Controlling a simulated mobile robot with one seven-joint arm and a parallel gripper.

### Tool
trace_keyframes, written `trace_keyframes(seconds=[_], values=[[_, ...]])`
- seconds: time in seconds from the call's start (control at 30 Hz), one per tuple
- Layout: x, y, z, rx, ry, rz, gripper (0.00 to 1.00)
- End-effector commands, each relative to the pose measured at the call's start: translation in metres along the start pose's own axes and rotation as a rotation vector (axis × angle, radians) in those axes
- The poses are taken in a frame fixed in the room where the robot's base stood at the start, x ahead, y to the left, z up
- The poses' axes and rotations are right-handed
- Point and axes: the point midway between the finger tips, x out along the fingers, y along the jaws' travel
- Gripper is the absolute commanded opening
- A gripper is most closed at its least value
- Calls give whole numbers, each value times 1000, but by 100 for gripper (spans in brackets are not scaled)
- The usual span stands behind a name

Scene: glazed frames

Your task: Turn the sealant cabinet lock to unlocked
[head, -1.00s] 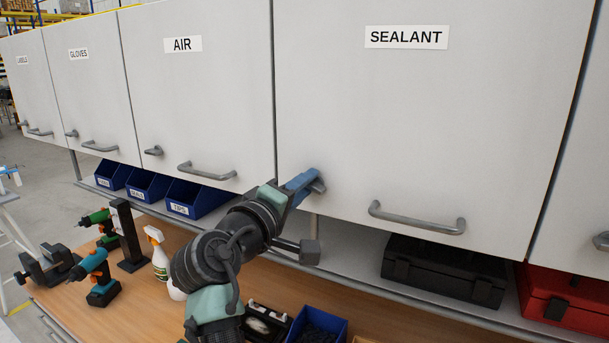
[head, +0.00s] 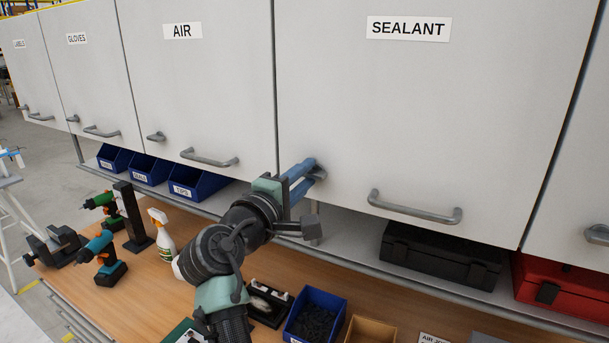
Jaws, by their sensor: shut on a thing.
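The sealant cabinet (head: 420,110) is the large pale door with the SEALANT label (head: 408,28) near its top. It is closed, with a grey bar handle (head: 414,207) low on the door. The cabinet lock (head: 321,174) is at the door's lower left corner; only a small grey part shows past my fingers. My gripper (head: 311,172) has blue fingers and is shut on the lock. The fingers hide most of the lock, so its exact turn angle cannot be read.
The AIR cabinet (head: 200,90) is closed on the left, with its own lock (head: 156,137) and handle (head: 209,158). Blue bins (head: 196,186), a black case (head: 440,257) and a red case (head: 560,290) sit below the cabinets. A spray bottle (head: 162,236) and drills (head: 108,262) stand on the bench.

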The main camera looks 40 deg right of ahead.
Motion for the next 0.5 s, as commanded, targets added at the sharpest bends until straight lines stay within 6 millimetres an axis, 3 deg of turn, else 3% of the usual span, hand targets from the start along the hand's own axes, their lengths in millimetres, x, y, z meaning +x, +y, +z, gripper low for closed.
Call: trace_keyframes(seconds=[0.13,0.17,0.2,0.5], values=[[0,0,0,0,1,0,0],[0,0,0,0,1,0,34],[0,0,0,0,1,0,41],[-1,0,0,2,0,0,42]])
